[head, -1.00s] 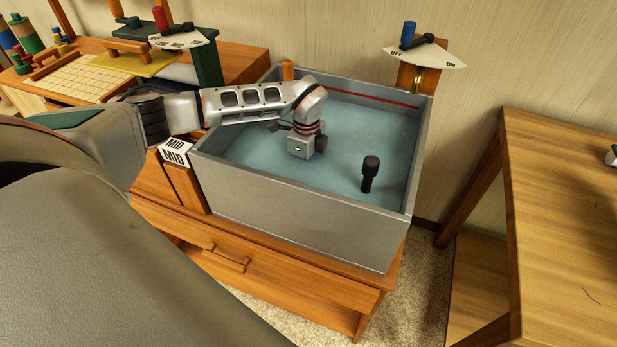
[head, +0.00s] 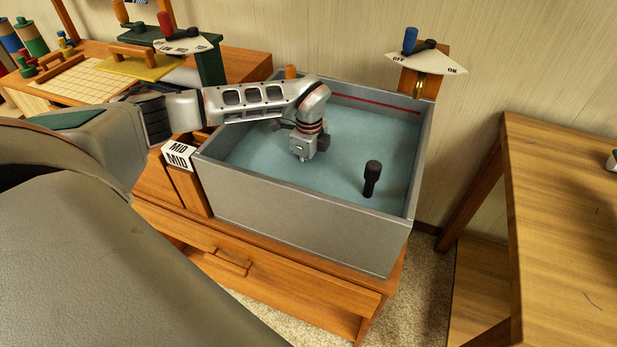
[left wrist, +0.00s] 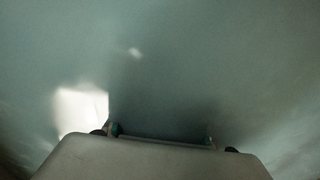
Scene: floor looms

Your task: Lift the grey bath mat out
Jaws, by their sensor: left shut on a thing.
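A grey open-topped tank (head: 300,221) stands on a wooden cabinet and holds murky blue-grey water. My left arm reaches over its left wall. My left gripper (head: 305,159) points down at the water in the tank's middle. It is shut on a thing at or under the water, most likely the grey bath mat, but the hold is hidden. In the left wrist view, the gripper (left wrist: 162,140) shows only dim finger edges above its grey body, against blurred grey-green. No mat outline can be made out. My right gripper is not in view.
A black upright knob (head: 372,178) stands in the water, right of my gripper. An OFF/ON lever plate (head: 427,62) is behind the tank. A MID block (head: 179,155) is at its left wall. A wooden table (head: 560,220) stands right, past a floor gap.

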